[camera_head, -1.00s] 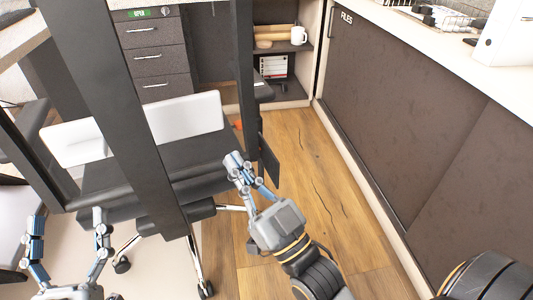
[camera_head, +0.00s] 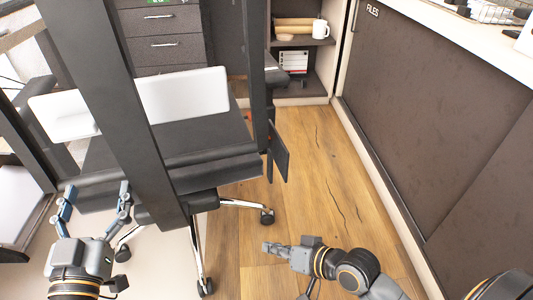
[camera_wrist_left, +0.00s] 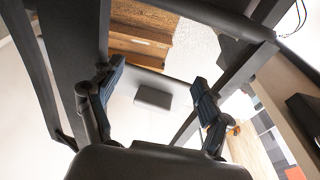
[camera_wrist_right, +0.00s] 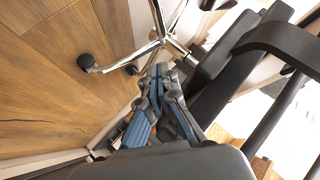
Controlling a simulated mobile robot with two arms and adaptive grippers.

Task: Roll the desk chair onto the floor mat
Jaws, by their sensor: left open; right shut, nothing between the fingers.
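The desk chair (camera_head: 210,142) has a dark seat and a chrome base and fills the left half of the head view. One caster (camera_head: 267,216) is on the wood floor; two nearer casters are over the pale area, which looks like the floor mat (camera_head: 165,265). My left gripper (camera_head: 95,196) is open at the near left side of the chair, with dark chair parts around its fingers in the left wrist view (camera_wrist_left: 160,95). My right gripper (camera_head: 268,247) is shut and empty, low over the wood right of the chair base. The right wrist view shows its closed fingers (camera_wrist_right: 160,85) near the base.
A long dark cabinet (camera_head: 440,110) runs along the right. A drawer unit (camera_head: 160,35) and a shelf with a white mug (camera_head: 320,29) stand at the back. A strip of wood floor (camera_head: 315,170) between chair and cabinet is clear.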

